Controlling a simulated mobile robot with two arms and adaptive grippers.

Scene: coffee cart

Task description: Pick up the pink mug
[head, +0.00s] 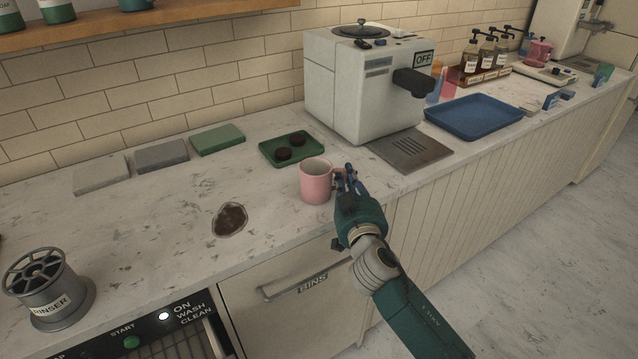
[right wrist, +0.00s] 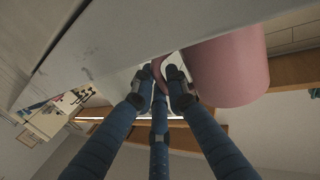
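The pink mug (head: 316,182) stands upright on the counter in the head view, in front of a green tray, with its handle side toward my right gripper. My right gripper (head: 348,176) is just right of the mug, at the counter's front edge. In the right wrist view the mug (right wrist: 232,72) is at the upper right. Its handle (right wrist: 158,72) lies between the fingertips of my right gripper (right wrist: 160,88). The fingers look apart, with gaps beside the handle; firm contact is not visible. My left gripper is not in view.
The green tray (head: 268,150) with two dark pucks lies behind the mug. A coffee machine (head: 345,95) stands behind right, with a drip grate (head: 410,150) before it. A brown spill (head: 230,219) lies to the left. A rinser (head: 45,290) stands at the far left.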

